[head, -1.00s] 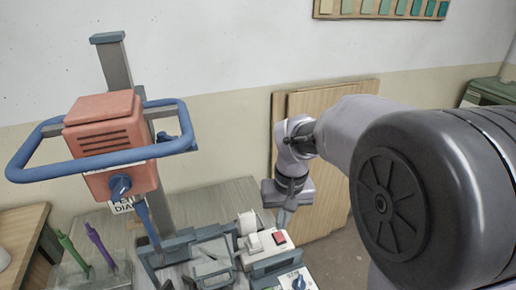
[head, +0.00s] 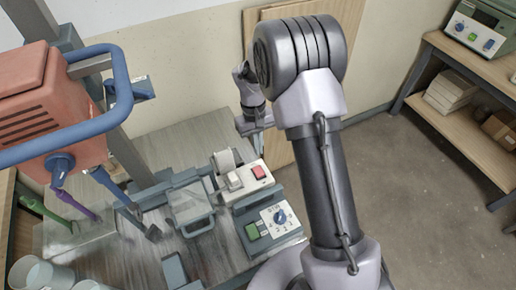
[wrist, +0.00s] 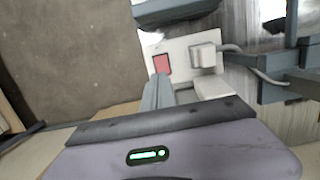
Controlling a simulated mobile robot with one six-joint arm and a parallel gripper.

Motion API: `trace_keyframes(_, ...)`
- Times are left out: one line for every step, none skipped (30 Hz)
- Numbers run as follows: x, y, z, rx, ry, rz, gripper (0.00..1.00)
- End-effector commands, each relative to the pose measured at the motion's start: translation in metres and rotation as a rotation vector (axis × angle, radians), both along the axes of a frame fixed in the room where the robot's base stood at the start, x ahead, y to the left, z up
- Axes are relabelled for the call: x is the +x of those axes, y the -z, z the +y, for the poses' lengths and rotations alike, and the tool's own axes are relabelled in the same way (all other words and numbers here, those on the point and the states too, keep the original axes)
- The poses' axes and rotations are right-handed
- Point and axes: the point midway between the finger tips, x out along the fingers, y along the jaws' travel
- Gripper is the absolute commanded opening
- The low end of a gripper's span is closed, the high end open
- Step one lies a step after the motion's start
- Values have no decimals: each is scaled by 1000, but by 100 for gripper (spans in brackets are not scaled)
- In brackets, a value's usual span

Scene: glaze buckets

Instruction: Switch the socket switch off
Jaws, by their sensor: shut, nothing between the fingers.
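The socket is a white box (head: 245,187) with a red rocker switch (head: 259,172) at its right end and a white plug (head: 234,181) in its left part. In the wrist view the red switch (wrist: 162,63) lies just beyond my fingertips, and the plug (wrist: 206,55) with its grey cable is to the right. My gripper (head: 261,153) is shut and empty, just behind the switch in the head view. In the wrist view its fingers (wrist: 157,90) point at the switch's near edge; I cannot tell whether they touch it. Which way the rocker is tilted is unclear.
A grey-green box with a blue dial (head: 279,216) stands in front of the socket. The orange mixer head (head: 45,110) with its blue guard rail is at left. White buckets (head: 40,273) are at lower left. A wooden shelf (head: 470,130) stands at right.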

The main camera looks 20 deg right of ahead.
Motion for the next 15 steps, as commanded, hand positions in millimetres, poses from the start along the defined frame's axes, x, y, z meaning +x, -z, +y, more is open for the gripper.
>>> trace_keyframes(-3,15,-1,0,0,2,0)
trace_keyframes(-4,22,-1,-1,0,3,0)
trace_keyframes(-5,31,-1,-1,-1,1,0)
trace_keyframes(-6,37,-1,0,-1,2,0)
trace_keyframes(-7,44,-2,0,-1,2,0)
trace_keyframes(-9,52,-2,-1,0,3,0)
trace_keyframes(-10,58,-2,0,0,2,0)
trace_keyframes(-11,64,-2,0,0,1,0)
trace_keyframes(-12,71,-2,0,0,1,0)
trace_keyframes(-13,76,-3,0,0,1,0)
trace_keyframes(-13,81,-3,0,-1,1,0)
trace_keyframes(-15,86,-3,0,-1,1,0)
trace_keyframes(-15,89,-3,0,-1,1,0)
trace_keyframes(-16,92,-3,-1,-1,0,0)
trace_keyframes(-16,94,-3,-1,-1,0,0)
